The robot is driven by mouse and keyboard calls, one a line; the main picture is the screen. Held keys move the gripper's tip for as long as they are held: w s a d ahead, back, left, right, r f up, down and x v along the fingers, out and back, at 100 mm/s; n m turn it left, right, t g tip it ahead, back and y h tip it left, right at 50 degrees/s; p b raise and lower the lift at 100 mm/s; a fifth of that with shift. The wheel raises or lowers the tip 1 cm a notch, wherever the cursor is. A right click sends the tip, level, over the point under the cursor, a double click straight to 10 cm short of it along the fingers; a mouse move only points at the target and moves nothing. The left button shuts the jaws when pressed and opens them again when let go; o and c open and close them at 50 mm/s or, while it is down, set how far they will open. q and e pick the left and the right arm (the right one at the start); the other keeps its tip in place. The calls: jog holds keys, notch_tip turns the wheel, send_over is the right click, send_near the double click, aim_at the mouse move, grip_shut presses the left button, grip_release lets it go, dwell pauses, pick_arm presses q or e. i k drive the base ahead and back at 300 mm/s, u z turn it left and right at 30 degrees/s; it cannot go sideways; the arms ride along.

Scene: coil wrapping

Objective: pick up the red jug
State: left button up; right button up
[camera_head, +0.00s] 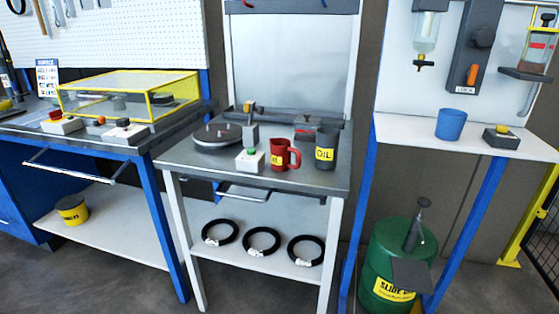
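The red jug (281,154) stands upright near the front edge of the middle table (214,168). It has a handle on its right side and a small yellow label low on its body. A dark grey container (326,139) with a yellow OIL label stands just to its right. A small white box with a green button (250,161) sits just to its left. Neither of my grippers shows in the head view.
A round dark turntable (216,137) and a small grey block with a lever (250,130) stand left of the jug. A red and grey device (307,128) lies behind. Black coils (262,241) lie on the lower shelf. A blue cup (451,124) stands on the right bench.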

aim_at(281, 149)
jog(key=u, duration=0.2)
jog(key=k, duration=0.25)
jog(key=u, duration=2.7)
jog(key=i, duration=0.15)
jog(key=z, duration=1.7)
jog(key=i, duration=1.3)
jog(key=z, duration=0.75)
